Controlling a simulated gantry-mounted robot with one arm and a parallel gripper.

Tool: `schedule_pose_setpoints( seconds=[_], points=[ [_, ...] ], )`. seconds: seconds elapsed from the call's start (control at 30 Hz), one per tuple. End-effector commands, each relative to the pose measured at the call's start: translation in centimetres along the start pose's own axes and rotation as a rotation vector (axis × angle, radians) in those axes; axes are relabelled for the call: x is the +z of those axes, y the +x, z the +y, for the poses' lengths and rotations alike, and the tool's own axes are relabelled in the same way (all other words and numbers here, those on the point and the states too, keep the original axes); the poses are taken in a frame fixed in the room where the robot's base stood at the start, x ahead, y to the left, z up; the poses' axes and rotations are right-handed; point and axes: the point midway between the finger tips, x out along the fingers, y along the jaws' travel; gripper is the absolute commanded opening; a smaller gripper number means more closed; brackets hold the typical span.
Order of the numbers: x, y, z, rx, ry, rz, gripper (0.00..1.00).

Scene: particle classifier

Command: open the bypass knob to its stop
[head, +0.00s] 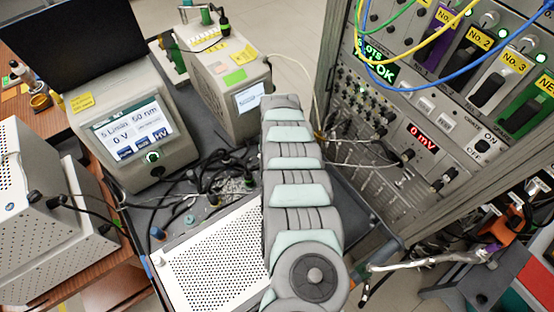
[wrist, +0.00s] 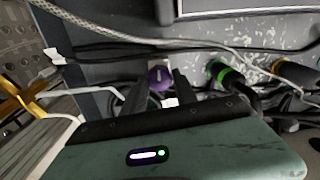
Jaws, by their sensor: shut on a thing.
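A purple round knob (wrist: 158,78) with a pale mark on its face shows in the wrist view, between the two dark fingers of my gripper (wrist: 160,88). I take it for the bypass knob, but no label on it is readable. The fingers are shut on its sides, and their tips partly cover it. How far the knob is turned is hard to tell. In the head view my arm hides both the gripper and this knob.
A green-ringed connector (wrist: 217,71) and several dark cables crowd the right of the knob. A braided hose (wrist: 120,35) crosses above. In the head view, a display unit (head: 135,130) stands left of my arm and an instrument rack (head: 420,120) stands right.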

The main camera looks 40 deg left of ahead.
Motion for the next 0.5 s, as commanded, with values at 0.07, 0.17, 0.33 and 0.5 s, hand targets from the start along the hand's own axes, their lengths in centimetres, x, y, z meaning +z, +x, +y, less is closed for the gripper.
schedule_pose_setpoints(
  seconds=[0.07, 0.17, 0.33, 0.5],
  points=[
    [-0.01, 0.05, 0.01, 0.0, 0.001, 0.001, 0.0],
    [-0.01, 0.05, 0.01, 0.0, 0.001, 0.001, 0.36],
    [-0.01, 0.03, 0.01, 0.0, 0.001, 0.0, 0.5],
    [-0.01, 0.02, 0.0, 0.0, 0.002, 0.0, 0.56]
  ],
)
